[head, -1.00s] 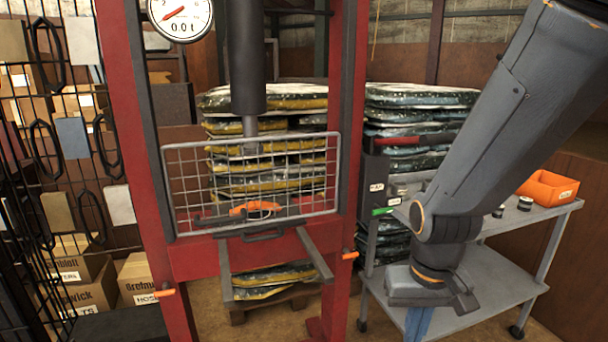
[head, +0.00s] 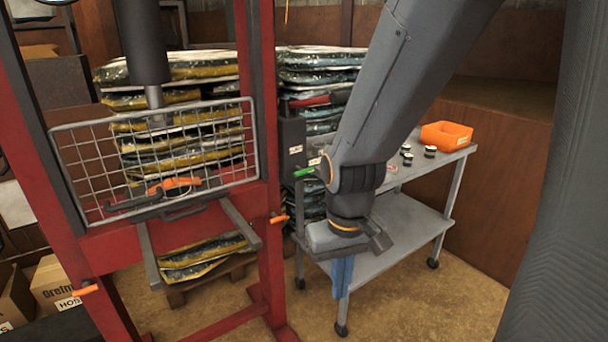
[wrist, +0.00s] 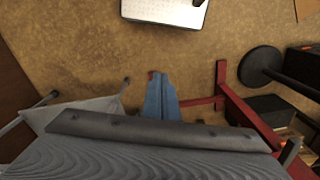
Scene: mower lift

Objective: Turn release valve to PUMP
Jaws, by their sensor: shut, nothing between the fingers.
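The release valve's green lever (head: 304,172) shows on the right side of the dark pump box (head: 292,135), on the press's right post. It points right, and small white labels sit near it, too small to read. My gripper (head: 342,290) hangs below and right of the lever, in front of the cart, with its blue fingers pointing down. The fingers are shut and empty, apart from the valve. In the wrist view the shut blue fingers (wrist: 158,85) point over the bare floor. My arm covers part of the area right of the valve.
The red press frame (head: 268,190) has a wire guard (head: 160,160). A red-gripped pump handle (head: 310,101) sticks out above the valve. The grey cart (head: 410,222) carries an orange bin (head: 446,136) and small dark round parts. Open floor lies in front.

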